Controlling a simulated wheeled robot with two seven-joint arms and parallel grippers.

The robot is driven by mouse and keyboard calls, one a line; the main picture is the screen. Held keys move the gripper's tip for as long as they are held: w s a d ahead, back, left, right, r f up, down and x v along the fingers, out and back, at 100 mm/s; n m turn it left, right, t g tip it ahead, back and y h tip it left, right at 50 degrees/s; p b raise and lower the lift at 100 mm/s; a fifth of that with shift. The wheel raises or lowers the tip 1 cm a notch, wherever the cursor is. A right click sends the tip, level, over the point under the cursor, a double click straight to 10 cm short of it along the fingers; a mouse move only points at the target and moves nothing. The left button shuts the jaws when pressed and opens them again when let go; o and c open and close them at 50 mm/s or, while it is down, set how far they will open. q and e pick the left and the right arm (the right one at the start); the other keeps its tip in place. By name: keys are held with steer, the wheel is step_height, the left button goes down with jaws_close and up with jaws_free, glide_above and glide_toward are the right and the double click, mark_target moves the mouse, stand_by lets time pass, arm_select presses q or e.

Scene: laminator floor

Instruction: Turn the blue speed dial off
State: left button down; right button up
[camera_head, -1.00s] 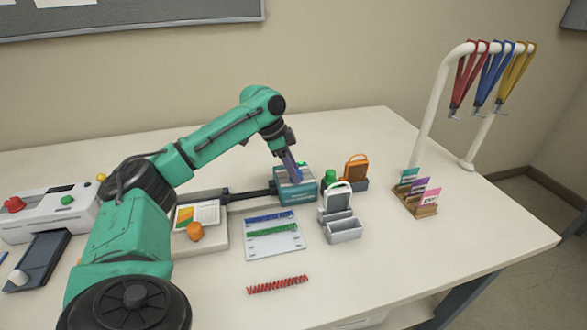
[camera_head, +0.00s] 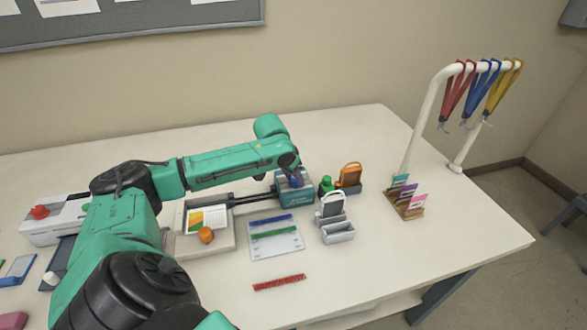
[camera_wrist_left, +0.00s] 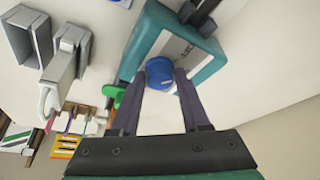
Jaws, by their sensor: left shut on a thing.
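The blue speed dial (camera_wrist_left: 160,72) is a round blue knob on the teal box (camera_wrist_left: 205,62) with a pale label. In the head view the teal box (camera_head: 299,196) stands behind the middle of the table, and a bit of the blue dial (camera_head: 295,182) shows on its top. My left gripper (camera_wrist_left: 164,78) has its two dark fingers closed on opposite sides of the dial. In the head view the left gripper (camera_head: 292,174) is partly hidden behind my wrist. My right gripper is not in view.
A lanyard stand (camera_head: 425,115) is at right. The right front table is clear.

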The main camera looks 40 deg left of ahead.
arm_select(q)
steer(key=shift+r+n+y+p, duration=0.15)
steer(key=shift+n+y+p, duration=0.25)
steer(key=shift+n+p, duration=0.6)
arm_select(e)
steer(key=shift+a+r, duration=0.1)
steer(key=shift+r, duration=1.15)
arm_select(q)
steer(key=shift+c, duration=2)
jaws_free()
steer(key=b+v, duration=0.1)
steer(key=v, duration=1.3)
steer(key=shift+b, duration=0.35)
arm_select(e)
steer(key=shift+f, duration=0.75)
arm_select(q)
steer(key=shift+s+d+r, duration=0.1)
steer(key=shift+r, duration=0.05)
